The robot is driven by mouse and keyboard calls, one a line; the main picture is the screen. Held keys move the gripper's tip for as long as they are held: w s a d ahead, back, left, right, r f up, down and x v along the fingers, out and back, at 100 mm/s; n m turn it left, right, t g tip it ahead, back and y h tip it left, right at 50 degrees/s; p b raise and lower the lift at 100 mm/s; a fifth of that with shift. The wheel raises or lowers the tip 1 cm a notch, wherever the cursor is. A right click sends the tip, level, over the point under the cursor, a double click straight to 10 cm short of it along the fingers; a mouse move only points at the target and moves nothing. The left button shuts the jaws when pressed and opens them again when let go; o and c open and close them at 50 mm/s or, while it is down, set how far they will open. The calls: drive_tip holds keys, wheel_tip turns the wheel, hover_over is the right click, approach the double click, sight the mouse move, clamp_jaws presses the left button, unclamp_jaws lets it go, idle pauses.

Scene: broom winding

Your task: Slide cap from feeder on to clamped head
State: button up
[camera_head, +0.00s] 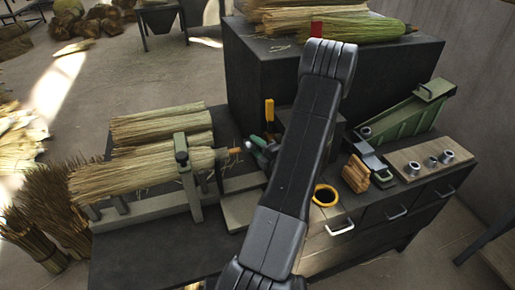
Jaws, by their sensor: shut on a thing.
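A straw broom head (140,174) lies on its side at the left of the bench, its tip pointing right. An upright grey-green clamp (188,170) stands across it. The green sloping feeder (410,112) stands at the right of the bench. A grey metal cap (366,132) sits by its lower end. My own dark arm rises through the middle of the picture and covers part of the bench. I cannot make out my gripper or anything it holds; it seems hidden behind the arm.
Several metal rings (430,162) stand on a wooden board (400,157) at the right. A wooden block (355,173) and a yellow-rimmed round container (325,195) are near the arm. A dark box (250,75) carrying straw is behind.

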sight(233, 153)
drive_tip(key=shift+w+a+f+b, duration=0.2)
drive_tip(key=shift+f+b, duration=0.15)
drive_tip(key=shift+f, duration=0.2)
drive_tip(key=shift+w+a+f+b, duration=0.2)
drive_tip(key=shift+f+b, duration=0.15)
drive_tip(key=shift+f, duration=0.2)
drive_tip(key=s+a+b, duration=0.1)
drive_tip(key=s+a, duration=0.1)
drive_tip(key=a, duration=0.5)
drive_tip(key=shift+s+a, duration=0.15)
drive_tip(key=shift+s, duration=0.1)
drive_tip(key=shift+r, duration=0.15)
drive_tip(key=shift+b, duration=0.35)
drive_tip(key=shift+s, duration=0.1)
idle(0.3)
drive_tip(key=o, duration=1)
